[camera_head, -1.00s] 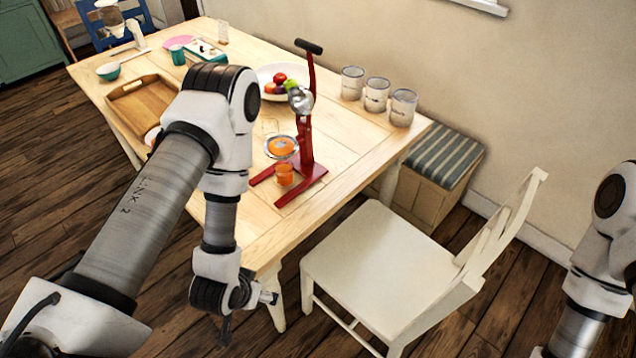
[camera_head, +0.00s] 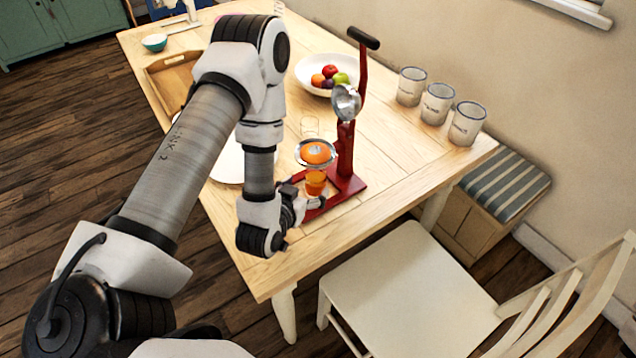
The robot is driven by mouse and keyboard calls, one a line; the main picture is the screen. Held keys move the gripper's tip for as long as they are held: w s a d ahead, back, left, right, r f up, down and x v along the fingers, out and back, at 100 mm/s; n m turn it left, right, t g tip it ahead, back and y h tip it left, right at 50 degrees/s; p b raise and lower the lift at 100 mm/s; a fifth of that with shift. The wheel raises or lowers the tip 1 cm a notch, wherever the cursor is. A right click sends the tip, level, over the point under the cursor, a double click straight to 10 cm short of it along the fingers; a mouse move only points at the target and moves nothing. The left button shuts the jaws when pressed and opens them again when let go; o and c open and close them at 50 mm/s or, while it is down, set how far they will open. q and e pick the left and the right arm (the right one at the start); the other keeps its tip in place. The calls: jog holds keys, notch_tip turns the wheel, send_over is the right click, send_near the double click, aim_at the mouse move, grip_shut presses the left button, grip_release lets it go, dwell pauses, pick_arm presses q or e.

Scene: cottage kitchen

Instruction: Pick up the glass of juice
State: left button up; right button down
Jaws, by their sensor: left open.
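The glass of juice (camera_head: 315,183) is small and filled with orange juice. It stands on the base of the red juicer press (camera_head: 347,165), under the strainer that holds an orange half (camera_head: 316,152). My left gripper (camera_head: 312,196) is open, low at the near side of the glass, with its fingers pointing toward it. The fingers are small in the picture, and I cannot tell whether they touch the glass or reach around it. My right gripper is not in the picture.
The press's lever stands upright behind the glass. A white fruit bowl (camera_head: 309,74), several canisters (camera_head: 437,103), a wooden tray (camera_head: 163,72) and a white plate (camera_head: 228,163) are on the table (camera_head: 400,170). A white chair (camera_head: 405,285) stands at the table's near right side.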

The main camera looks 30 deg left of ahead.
aim_at(320, 172)
pick_arm(q)
jog(key=p+x, duration=0.1)
jog(key=x, duration=0.4)
jog(key=shift+w+a+f, duration=0.1)
jog(key=shift+w+a, duration=0.05)
jog(key=shift+w, duration=0.2)
jog(key=shift+s, duration=0.25)
jog(key=shift+c, duration=0.3)
jog(key=c, duration=1.4)
jog(key=shift+o, duration=0.2)
jog(key=shift+w+r, duration=0.1)
jog(key=shift+r, duration=0.15)
